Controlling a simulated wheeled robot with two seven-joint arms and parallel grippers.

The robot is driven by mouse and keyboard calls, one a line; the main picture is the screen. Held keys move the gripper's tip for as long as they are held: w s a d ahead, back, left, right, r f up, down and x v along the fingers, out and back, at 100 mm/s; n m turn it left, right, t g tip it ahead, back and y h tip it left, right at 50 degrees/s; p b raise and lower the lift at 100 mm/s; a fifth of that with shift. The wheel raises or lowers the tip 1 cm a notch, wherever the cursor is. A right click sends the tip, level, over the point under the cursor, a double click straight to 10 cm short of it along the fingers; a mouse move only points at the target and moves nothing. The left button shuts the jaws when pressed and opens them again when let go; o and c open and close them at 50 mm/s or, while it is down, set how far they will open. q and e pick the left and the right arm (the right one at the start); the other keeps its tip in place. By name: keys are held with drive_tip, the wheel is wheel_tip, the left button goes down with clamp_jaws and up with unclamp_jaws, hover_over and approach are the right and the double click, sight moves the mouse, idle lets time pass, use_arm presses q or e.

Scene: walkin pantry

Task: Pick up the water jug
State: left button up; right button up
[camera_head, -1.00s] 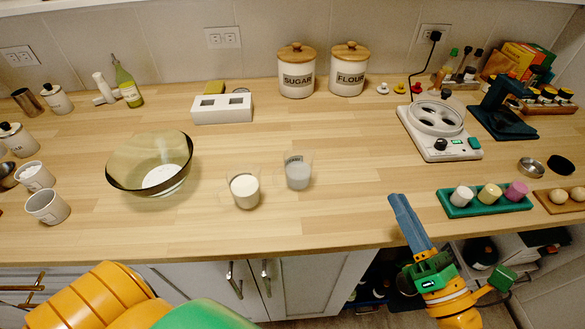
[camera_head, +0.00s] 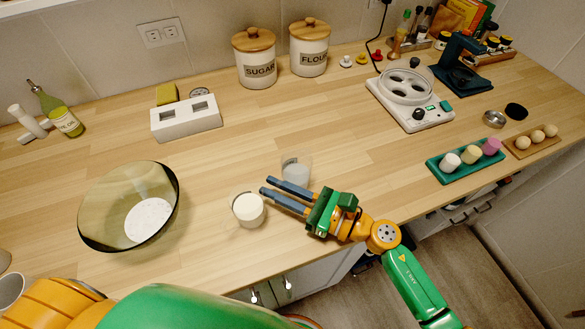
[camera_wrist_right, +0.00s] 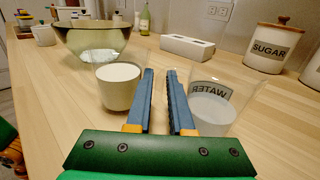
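The water jug (camera_head: 296,172) is a small clear glass jug with pale liquid, upright on the wooden counter. In the right wrist view it (camera_wrist_right: 212,104) stands right of the fingers, its WATER label appearing reversed. A similar jug with white content (camera_head: 248,209) stands to its left and nearer the counter's front edge; it is left of the fingers in the wrist view (camera_wrist_right: 118,87). My right gripper (camera_head: 267,185) points left, with its blue fingers between the two jugs. The fingers (camera_wrist_right: 160,73) are a little apart with nothing between them. My left gripper is out of view.
A large tinted bowl (camera_head: 95,215) stands to the left. A white block with square openings (camera_head: 186,122), sugar (camera_head: 256,72) and flour (camera_head: 309,60) canisters stand behind. A white appliance (camera_head: 412,108) and green tray (camera_head: 440,172) are to the right. The counter behind the jugs is clear.

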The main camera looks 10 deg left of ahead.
drive_tip(key=shift+a, duration=0.15)
drive_tip(key=shift+d, duration=0.3)
clamp_jaws()
drive_tip(key=shift+a, duration=0.1)
idle(0.9)
